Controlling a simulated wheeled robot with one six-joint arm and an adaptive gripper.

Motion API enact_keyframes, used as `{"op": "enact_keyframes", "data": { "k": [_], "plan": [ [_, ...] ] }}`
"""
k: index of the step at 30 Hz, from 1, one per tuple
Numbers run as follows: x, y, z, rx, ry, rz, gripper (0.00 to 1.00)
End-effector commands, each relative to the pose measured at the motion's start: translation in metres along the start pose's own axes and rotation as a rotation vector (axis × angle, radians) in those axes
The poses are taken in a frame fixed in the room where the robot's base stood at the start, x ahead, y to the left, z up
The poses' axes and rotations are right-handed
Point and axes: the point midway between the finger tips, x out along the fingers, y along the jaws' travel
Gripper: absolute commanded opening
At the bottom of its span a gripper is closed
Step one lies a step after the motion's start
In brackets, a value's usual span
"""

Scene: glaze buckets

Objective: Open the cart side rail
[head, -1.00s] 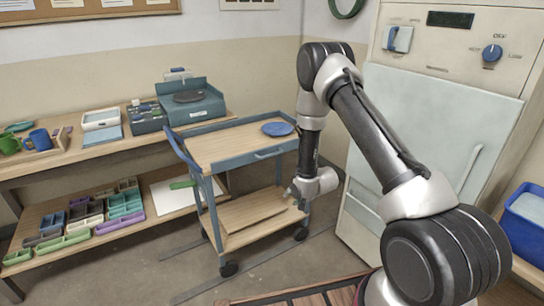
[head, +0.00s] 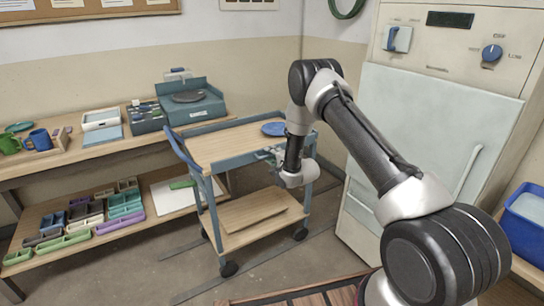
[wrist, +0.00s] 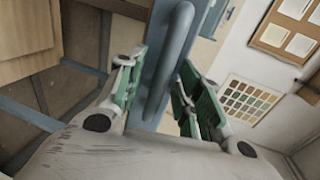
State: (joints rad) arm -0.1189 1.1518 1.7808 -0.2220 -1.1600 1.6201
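The cart (head: 215,148) has a blue frame, a wooden top and a wooden lower shelf. Its side rail (head: 228,161) is the blue bar along the near edge of the top, and it stands upright at top level. A raised blue handle bar (wrist: 168,60) on the rail fills the middle of the wrist view. My gripper (head: 268,155) is at the right part of this rail. In the wrist view its green-padded fingers (wrist: 160,85) are apart, one on each side of the handle. I see a gap at the right finger. The handle is mostly hidden by my gripper in the head view.
A blue plate (head: 276,129) lies on the cart top near my arm. A flat board (head: 252,212) lies on the lower shelf. The kiln-like cabinet (head: 425,120) stands to the right. A workbench (head: 75,160) with trays is at left.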

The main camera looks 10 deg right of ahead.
Motion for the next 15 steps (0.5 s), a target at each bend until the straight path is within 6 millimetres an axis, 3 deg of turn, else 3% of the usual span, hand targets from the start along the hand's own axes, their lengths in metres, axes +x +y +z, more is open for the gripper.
{"op": "enact_keyframes", "data": {
  "k": [8, 13, 15],
  "plan": [
    [0.0021, 0.0005, 0.0000, 0.000, 0.000, 0.001, 0.35],
    [0.0020, 0.0004, 0.0000, 0.000, 0.000, 0.001, 0.04],
    [0.0019, 0.0005, 0.0000, 0.000, 0.000, 0.001, 0.00]
  ]
}}
